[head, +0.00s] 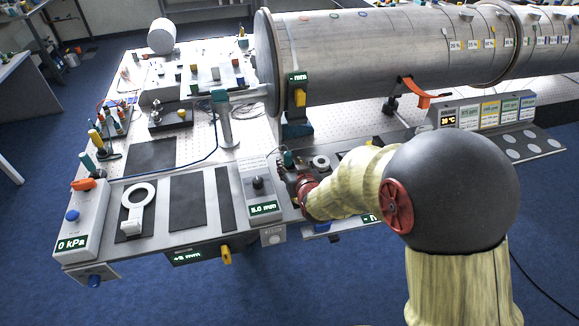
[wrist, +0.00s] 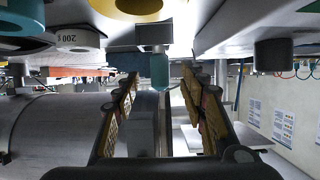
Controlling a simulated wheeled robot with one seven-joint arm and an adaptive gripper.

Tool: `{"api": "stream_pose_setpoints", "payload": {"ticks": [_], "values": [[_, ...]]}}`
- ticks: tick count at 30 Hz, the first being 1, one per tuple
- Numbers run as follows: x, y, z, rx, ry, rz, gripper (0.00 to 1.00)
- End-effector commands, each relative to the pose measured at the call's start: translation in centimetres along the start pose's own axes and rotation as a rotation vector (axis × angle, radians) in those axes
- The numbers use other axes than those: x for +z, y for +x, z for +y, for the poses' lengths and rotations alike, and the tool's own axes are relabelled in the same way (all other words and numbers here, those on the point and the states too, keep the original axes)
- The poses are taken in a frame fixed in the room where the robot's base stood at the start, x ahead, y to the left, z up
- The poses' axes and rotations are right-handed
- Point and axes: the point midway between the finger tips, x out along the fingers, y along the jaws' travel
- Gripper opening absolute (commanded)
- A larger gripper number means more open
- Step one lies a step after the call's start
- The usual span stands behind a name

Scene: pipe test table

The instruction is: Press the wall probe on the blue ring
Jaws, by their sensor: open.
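A small part with a teal top (head: 288,158), which may be the wall probe, stands on the table just beyond my gripper (head: 303,188). In the wrist view, which looks upside down, a teal tip (wrist: 160,72) on a dark block shows between the spread fingers of my gripper (wrist: 163,92). The fingers are open, and I see no contact with the tip. My arm hides part of the table around the gripper.
A box with a black knob and a 5.0 mm display (head: 260,187) stands left of my gripper. A stand with a yellow block and mm display (head: 298,90) is at the pipe's near end.

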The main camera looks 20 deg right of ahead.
Motion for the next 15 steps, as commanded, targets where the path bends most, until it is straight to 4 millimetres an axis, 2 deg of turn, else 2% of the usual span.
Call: {"api": "stream_pose_setpoints", "payload": {"ticks": [6, 9, 15], "values": [[-0.3, 3.2, 0.1, 0.0, 0.0, -0.001, 0.42], [-0.4, 4.2, 0.1, 0.001, 0.0, -0.001, 0.42], [-0.5, 4.7, 0.1, 0.001, 0.0, -0.001, 0.42]]}}
